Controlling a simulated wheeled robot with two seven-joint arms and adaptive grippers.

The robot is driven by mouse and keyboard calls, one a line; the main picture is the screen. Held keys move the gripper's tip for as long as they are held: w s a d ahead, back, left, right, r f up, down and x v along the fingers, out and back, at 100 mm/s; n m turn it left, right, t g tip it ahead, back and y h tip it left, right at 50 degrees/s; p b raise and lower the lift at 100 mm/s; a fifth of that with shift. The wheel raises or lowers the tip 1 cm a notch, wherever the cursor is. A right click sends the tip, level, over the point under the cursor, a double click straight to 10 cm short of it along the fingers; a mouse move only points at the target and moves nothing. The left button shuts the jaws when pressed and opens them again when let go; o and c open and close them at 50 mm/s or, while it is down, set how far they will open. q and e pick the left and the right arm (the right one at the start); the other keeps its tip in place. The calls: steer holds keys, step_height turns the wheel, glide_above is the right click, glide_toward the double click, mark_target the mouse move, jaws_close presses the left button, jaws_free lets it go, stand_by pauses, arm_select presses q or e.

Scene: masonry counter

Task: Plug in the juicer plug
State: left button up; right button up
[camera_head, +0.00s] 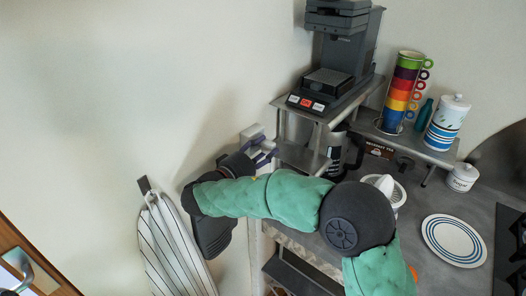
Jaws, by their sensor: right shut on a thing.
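The white juicer (385,187) with its pointed cone stands on the grey counter, partly hidden behind my right arm. My right gripper (266,151) reaches to the wall left of the metal shelf, its fingers shut on a small pale thing that appears to be the juicer plug. A white wall socket (251,132) is right by the fingertips. The plug is mostly covered by the fingers, so I cannot tell whether it touches the socket or sits in it. The juicer's cord cannot be made out. My left gripper is not in view.
A black coffee machine (336,60) stands on a metal shelf (305,150) close to the right of the gripper. Stacked coloured cups (404,85) and a striped canister (446,124) stand on another shelf. A plate (454,240) lies on the counter.

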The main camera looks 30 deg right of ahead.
steer(key=shift+b, duration=0.35)
stand_by(0.3)
steer(key=shift+w+a, duration=0.3)
steer(key=shift+w, duration=0.35)
stand_by(0.4)
steer(key=o, duration=1.3)
steer(key=shift+d, duration=0.1)
steer(key=shift+r, duration=0.15)
steer(key=shift+s, duration=0.1)
